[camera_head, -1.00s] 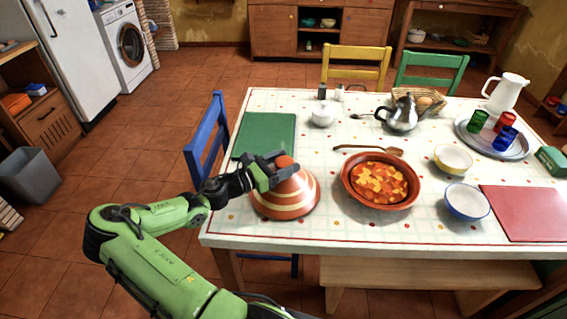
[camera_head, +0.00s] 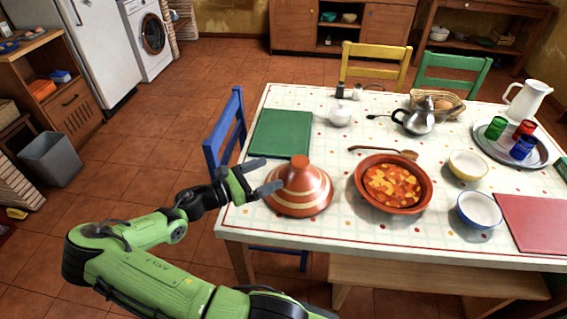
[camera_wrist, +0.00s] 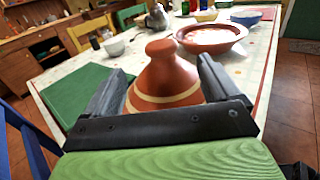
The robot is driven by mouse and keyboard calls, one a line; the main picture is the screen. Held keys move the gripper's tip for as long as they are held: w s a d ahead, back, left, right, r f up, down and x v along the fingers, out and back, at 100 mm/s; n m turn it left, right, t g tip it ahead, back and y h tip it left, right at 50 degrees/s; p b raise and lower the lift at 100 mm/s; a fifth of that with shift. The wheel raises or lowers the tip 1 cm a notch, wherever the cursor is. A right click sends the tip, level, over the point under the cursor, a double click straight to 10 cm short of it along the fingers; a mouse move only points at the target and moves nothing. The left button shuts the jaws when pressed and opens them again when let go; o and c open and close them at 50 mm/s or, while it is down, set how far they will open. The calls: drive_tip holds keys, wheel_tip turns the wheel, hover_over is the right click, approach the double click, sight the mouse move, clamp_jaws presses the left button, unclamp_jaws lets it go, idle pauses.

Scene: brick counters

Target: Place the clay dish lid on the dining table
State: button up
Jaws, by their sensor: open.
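The clay dish lid (camera_head: 302,191) is a terracotta cone with cream stripes and a round knob. It stands upright on the dining table (camera_head: 330,232), near the table's front left edge. The clay dish (camera_head: 393,183), filled with an orange and yellow stew, stands uncovered to the right of the lid. My gripper (camera_head: 268,175) is open and empty, just left of the lid and apart from its knob. In the wrist view the lid (camera_wrist: 166,82) shows beyond and between the two spread fingers (camera_wrist: 155,90).
A green placemat (camera_head: 281,133) lies behind the lid, and a wooden spoon (camera_head: 385,152) behind the dish. Two bowls, a teapot (camera_head: 419,118) and a tray with cups stand further right. A blue chair (camera_head: 226,135) is at the table's left side.

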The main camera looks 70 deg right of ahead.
drive_tip(key=shift+w+a, duration=0.35)
drive_tip(key=shift+a, duration=0.1)
drive_tip(key=w+a+r+m+t+y, duration=0.1)
drive_tip(key=w+a+m+t+y, duration=0.3)
drive_tip(key=a, duration=0.6)
drive_tip(key=w+a+r+m+t+y, duration=0.1)
drive_tip(key=a+m+t+y, duration=0.3)
drive_tip(key=a+t+y, duration=0.4)
drive_tip(key=s+a+r+m+t+y, duration=0.1)
drive_tip(key=s+a+r+t, duration=0.1)
drive_tip(key=a+r, duration=0.4)
drive_tip(key=s+a+r+m+t, duration=0.1)
drive_tip(key=s+a+r+t, duration=0.2)
drive_tip(key=a+r, duration=0.4)
drive_tip(key=s+a, duration=0.1)
drive_tip(key=a, duration=0.3)
drive_tip(key=shift+s+a+y, duration=0.25)
drive_tip(key=shift+a+y, duration=0.05)
drive_tip(key=shift+y, duration=0.1)
